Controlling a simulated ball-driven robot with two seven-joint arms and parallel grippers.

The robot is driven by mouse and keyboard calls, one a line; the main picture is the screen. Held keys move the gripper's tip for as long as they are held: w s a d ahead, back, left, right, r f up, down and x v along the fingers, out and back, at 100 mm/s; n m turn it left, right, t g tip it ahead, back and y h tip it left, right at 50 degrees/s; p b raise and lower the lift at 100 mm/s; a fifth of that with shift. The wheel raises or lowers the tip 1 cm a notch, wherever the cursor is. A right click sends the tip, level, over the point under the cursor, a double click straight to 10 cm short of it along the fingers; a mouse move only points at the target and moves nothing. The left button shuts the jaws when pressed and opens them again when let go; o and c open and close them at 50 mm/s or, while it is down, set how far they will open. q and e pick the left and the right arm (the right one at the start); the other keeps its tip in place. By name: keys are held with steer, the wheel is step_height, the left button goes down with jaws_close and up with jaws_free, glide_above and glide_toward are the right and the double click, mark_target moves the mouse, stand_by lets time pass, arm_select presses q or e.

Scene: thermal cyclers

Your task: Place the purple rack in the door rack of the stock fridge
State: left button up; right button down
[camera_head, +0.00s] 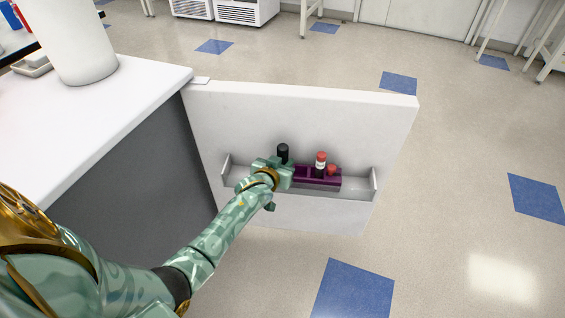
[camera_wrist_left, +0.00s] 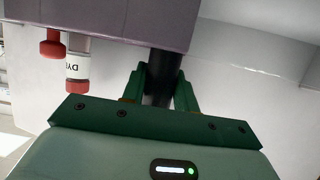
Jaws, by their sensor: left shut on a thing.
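The purple rack (camera_head: 318,176) is at the door rack (camera_head: 355,190) on the inner side of the open fridge door (camera_head: 300,115). It looks level, and I cannot tell whether it rests on the shelf floor. It carries a black-capped tube (camera_head: 283,152) and red-capped vials (camera_head: 320,162). My left gripper (camera_head: 284,165) is at the rack's left part. In the left wrist view the purple rack (camera_wrist_left: 110,18) fills the top, and my fingers (camera_wrist_left: 160,88) are shut around a black post or tube at it. The rack's left end is hidden by my gripper. My right gripper is not in view.
The white fridge top (camera_head: 110,110) is at left, with a white cylindrical container (camera_head: 72,40) and a small tray (camera_head: 33,66) on it or behind it. The door rack's right part is empty. Open floor (camera_head: 450,190) lies right of the door.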

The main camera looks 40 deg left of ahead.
arm_select(q)
steer(key=o, duration=1.1)
steer(key=shift+f, duration=0.15)
steer(key=shift+c, duration=0.2)
